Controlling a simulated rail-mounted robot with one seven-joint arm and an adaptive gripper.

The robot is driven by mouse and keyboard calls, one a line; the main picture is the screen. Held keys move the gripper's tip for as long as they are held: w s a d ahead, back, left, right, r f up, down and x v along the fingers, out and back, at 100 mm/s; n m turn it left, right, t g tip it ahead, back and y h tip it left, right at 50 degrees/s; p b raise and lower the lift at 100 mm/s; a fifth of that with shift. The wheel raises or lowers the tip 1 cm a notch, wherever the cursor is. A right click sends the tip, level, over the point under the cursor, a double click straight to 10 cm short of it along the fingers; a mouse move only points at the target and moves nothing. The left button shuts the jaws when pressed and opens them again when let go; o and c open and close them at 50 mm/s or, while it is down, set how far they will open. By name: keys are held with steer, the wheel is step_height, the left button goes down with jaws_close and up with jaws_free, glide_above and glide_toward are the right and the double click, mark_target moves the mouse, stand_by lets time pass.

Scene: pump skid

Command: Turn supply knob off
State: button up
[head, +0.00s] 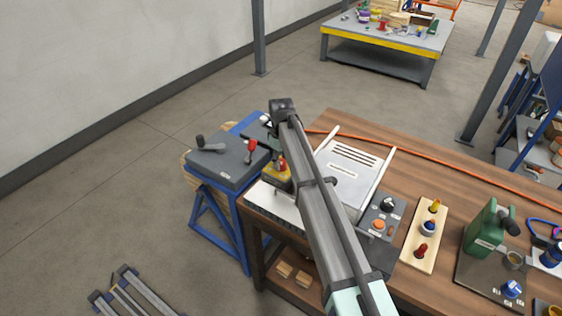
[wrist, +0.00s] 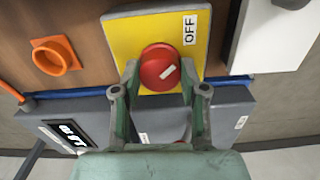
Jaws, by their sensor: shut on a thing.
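The supply knob (wrist: 160,67) is round and red with a white mark, set on a yellow plate (wrist: 125,40). The mark slants toward the upper right, roughly toward the OFF label (wrist: 190,30). My gripper (wrist: 158,80) is shut on the knob, one finger on each side of its lower part. In the head view, the red knob (head: 281,164) and yellow plate (head: 272,178) show at the left end of the workbench. My arm covers part of that area, and the fingertips are hidden there.
A grey panel (head: 228,168) on a blue stand holds a dark lever and a red-handled one left of the knob. A white slotted cover (head: 350,168) and a button box (head: 381,222) lie right of it. An orange ring fitting (wrist: 55,56) is left in the wrist view.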

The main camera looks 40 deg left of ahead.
steer(key=shift+n, duration=0.5)
steer(key=o, duration=1.1)
steer(key=shift+f, duration=0.1)
steer(key=shift+o, duration=0.2)
steer(key=shift+r, duration=0.2)
step_height(320, 180, up, 12)
steer(key=shift+f, duration=0.2)
